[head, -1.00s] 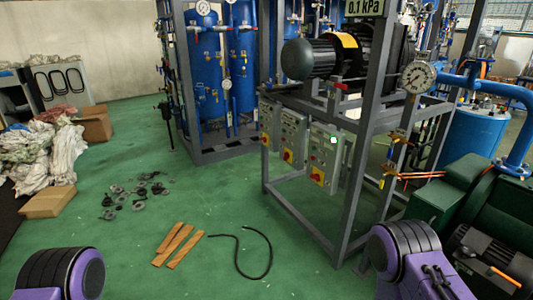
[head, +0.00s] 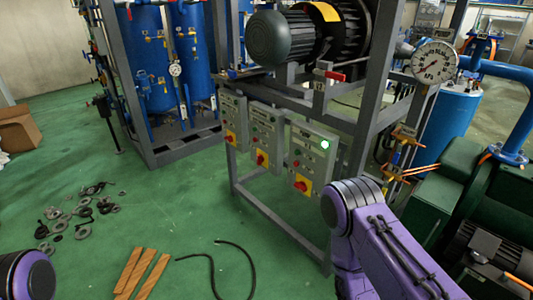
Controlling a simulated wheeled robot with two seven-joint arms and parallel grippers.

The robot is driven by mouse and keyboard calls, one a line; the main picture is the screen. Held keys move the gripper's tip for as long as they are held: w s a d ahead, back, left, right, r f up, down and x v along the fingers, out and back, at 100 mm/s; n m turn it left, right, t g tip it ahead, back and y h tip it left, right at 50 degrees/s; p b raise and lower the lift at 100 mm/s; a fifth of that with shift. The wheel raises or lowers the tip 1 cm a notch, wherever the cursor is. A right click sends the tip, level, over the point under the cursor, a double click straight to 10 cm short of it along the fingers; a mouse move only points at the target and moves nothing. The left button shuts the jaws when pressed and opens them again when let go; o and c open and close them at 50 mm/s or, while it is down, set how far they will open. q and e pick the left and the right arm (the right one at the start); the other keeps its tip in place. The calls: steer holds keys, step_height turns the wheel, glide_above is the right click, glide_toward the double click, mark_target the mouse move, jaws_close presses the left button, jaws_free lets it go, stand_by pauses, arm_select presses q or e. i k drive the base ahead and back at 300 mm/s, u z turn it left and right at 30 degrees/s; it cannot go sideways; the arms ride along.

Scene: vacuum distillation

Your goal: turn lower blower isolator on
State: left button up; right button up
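Three grey control boxes hang in a row on the grey frame below the blower motor (head: 270,40): a left box (head: 231,108), a middle box (head: 266,122) and a right box (head: 309,143). Each has a red rotary isolator on a yellow plate near its bottom: left switch (head: 229,137), middle switch (head: 262,159), right switch (head: 301,184). The right box shows a lit green lamp (head: 325,144). Labels are too small to read, so I cannot tell which is the lower blower isolator. Purple links of my arms show; neither gripper is in view.
A pressure gauge (head: 434,62) and blue pipe (head: 505,70) stand right of the frame. Green machinery (head: 450,205) fills the lower right. Loose metal parts (head: 82,212), wooden strips (head: 142,272) and a black hose (head: 213,262) lie on the green floor.

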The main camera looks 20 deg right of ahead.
mark_target(260, 158)
steer(key=z, duration=0.7)
steer(key=i, duration=1.05)
steer(key=z, duration=0.75)
